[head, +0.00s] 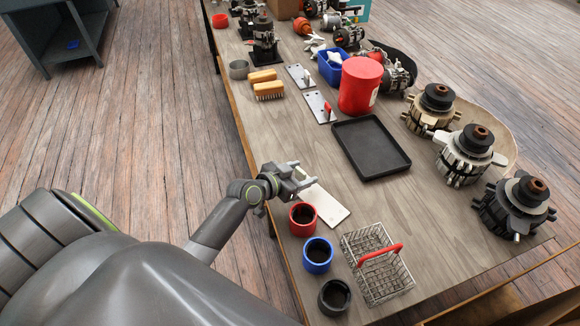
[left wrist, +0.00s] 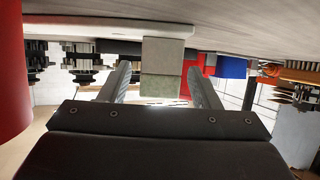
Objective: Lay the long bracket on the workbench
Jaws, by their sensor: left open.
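My left gripper (head: 301,181) is open, low over the near part of the workbench (head: 290,130). In the left wrist view, which is upside down, a grey-green block-like piece (left wrist: 161,70) stands between the two spread fingers, with a gap on each side. It may be the long bracket; its length is hidden from this end. It meets a pale plate (left wrist: 140,24) on the bench. In the head view the pale plate (head: 328,207) lies just right of the gripper, which hides its far end and the piece. My right gripper is not in view.
A red cup (head: 303,231), a blue cup (head: 318,267), a black cup (head: 334,297) and a wire basket (head: 386,280) stand close in front. A black tray (head: 368,176), red canister (head: 360,82) and several alternators stand beyond. Bare bench lies right of the plate.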

